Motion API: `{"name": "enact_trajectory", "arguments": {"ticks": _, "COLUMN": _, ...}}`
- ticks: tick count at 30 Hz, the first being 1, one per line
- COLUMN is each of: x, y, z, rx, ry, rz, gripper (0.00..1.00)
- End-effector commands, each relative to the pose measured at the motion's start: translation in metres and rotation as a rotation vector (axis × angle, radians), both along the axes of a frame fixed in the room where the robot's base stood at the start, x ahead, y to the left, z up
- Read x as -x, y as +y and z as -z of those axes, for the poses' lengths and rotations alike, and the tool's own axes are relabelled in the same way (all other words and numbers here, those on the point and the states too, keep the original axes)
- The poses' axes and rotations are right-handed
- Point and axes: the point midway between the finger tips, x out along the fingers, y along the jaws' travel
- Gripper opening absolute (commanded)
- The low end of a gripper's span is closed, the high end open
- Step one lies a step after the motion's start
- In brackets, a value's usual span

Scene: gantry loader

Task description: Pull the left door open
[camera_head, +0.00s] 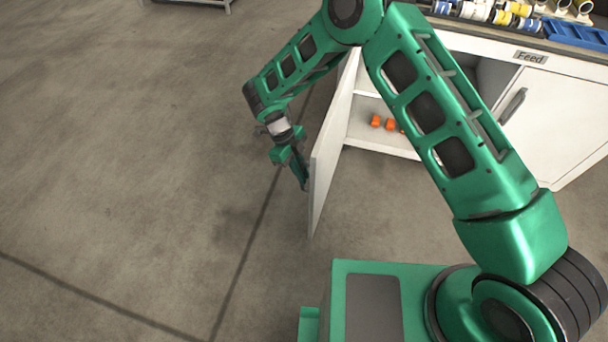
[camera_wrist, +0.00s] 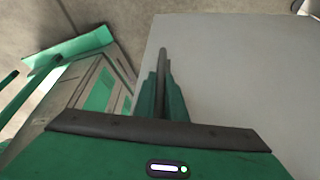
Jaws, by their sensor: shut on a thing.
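The left door (camera_head: 331,150) of the white cabinet stands swung wide open, its edge toward me in the head view. In the wrist view the door's flat grey-white face (camera_wrist: 245,75) fills the right side. My gripper (camera_head: 303,184) is at the outer face of the door, near its free edge. In the wrist view my gripper (camera_wrist: 163,85) is shut on the door's dark bar handle (camera_wrist: 163,58), which runs between the fingers. The exact contact at the fingertips is partly hidden.
The open cabinet shows a shelf and small orange blocks (camera_head: 376,121) inside. The closed right door (camera_head: 550,115) has its own handle (camera_head: 513,105). Spools and a blue tray (camera_head: 575,33) stand on top. The floor to the left is clear.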

Motion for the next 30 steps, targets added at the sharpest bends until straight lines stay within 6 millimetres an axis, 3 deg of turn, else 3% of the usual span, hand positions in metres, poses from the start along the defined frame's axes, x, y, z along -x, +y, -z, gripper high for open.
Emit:
{"name": "enact_trajectory", "arguments": {"ticks": 7, "x": -0.002, "y": -0.002, "z": 0.000, "rx": 0.002, "ry": -0.003, "rz": 0.003, "gripper": 0.00}}
{"name": "enact_trajectory", "arguments": {"ticks": 8, "x": -0.002, "y": -0.002, "z": 0.000, "rx": 0.002, "ry": -0.003, "rz": 0.003, "gripper": 0.13}}
{"name": "enact_trajectory", "arguments": {"ticks": 10, "x": -0.002, "y": -0.003, "z": 0.000, "rx": 0.002, "ry": -0.002, "rz": 0.004, "gripper": 0.29}}
{"name": "enact_trajectory", "arguments": {"ticks": 22, "x": -0.002, "y": 0.000, "z": -0.005, "rx": 0.001, "ry": -0.002, "rz": 0.002, "gripper": 0.29}}
{"name": "enact_trajectory", "arguments": {"ticks": 30, "x": -0.010, "y": 0.016, "z": -0.046, "rx": -0.001, "ry": -0.003, "rz": 0.001, "gripper": 0.29}}
